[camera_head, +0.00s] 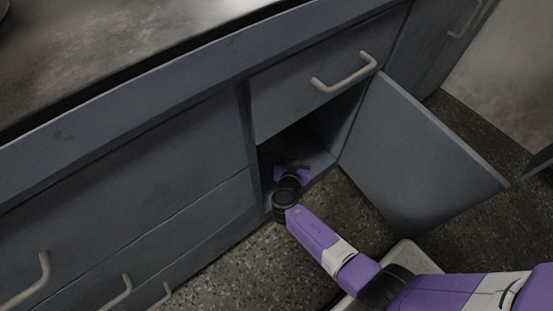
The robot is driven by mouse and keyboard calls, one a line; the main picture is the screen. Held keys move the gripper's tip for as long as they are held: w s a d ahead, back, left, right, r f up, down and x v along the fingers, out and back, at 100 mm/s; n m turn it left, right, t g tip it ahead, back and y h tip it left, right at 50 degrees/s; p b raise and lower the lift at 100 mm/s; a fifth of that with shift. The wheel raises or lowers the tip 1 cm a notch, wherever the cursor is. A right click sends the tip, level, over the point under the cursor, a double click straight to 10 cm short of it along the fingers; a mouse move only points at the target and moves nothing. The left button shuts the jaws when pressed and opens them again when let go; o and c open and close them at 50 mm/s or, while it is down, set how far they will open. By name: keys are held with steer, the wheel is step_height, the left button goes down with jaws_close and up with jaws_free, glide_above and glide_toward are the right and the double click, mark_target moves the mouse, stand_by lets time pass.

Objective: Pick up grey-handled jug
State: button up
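My purple arm reaches into the open lower cabinet (318,160). My gripper (292,172) is inside the opening, near its floor, pointing away from the camera. Its fingers are too small and dark to tell whether they are open or shut. No grey-handled jug can be made out. The inside of the cabinet is dark, and my gripper and wrist cover part of it. I cannot tell whether anything is between the fingers.
The cabinet door (415,150) stands swung open to the right of my arm. A closed drawer (300,95) with a metal handle (345,73) is above the opening. More closed drawers (120,165) lie to the left, under the countertop (110,50). Speckled floor (235,265) is clear in front.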

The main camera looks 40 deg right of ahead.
jaws_close()
stand_by(1.3)
